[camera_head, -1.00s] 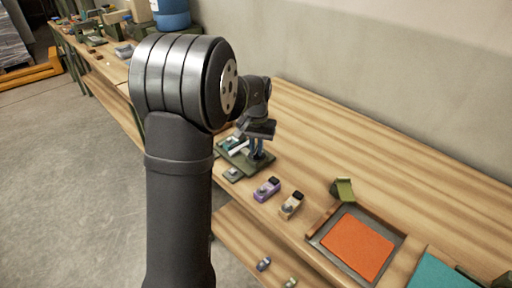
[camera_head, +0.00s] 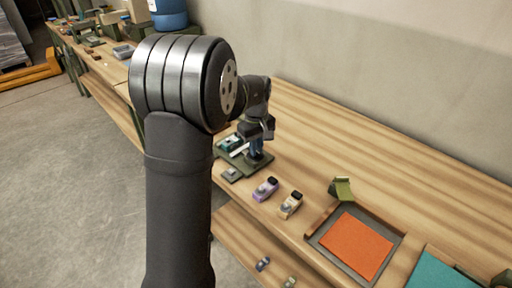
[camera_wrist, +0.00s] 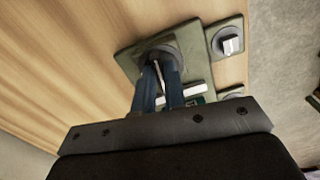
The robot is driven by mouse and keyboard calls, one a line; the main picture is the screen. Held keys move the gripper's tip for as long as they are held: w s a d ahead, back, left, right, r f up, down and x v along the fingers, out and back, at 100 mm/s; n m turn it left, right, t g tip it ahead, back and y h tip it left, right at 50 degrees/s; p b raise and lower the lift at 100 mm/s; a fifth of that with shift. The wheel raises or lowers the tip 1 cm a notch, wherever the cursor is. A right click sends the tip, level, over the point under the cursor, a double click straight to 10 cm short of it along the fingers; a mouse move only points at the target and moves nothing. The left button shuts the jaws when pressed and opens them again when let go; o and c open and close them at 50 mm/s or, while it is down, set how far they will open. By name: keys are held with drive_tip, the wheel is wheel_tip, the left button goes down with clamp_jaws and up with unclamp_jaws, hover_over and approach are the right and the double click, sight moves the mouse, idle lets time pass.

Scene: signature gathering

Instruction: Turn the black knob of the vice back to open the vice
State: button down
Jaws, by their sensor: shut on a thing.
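The vice sits on a green base plate (camera_head: 262,163) on the bench, with a white bar and a teal part beside my fingers. In the wrist view the plate (camera_wrist: 128,62) shows below my gripper, with a round dark knob (camera_wrist: 172,44) on it. My gripper (camera_head: 257,152) points down over the plate. Its two blue fingers (camera_wrist: 158,85) are shut on the knob, with a thin light part showing between them. The fingers and palm hide much of the vice, so how far its jaws stand apart cannot be told.
A purple block (camera_head: 265,189) and a tan block (camera_head: 291,204) stand to the right of the vice. Further right lie a tray (camera_head: 313,240) with an orange sheet and a green holder (camera_head: 342,188).

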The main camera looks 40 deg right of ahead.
drive_tip(key=shift+n, duration=0.9)
drive_tip(key=c, duration=1.5)
unclamp_jaws()
drive_tip(key=shift+r, duration=0.15)
wheel_tip(320, 180, up, 17)
drive_tip(key=shift+r, duration=0.1)
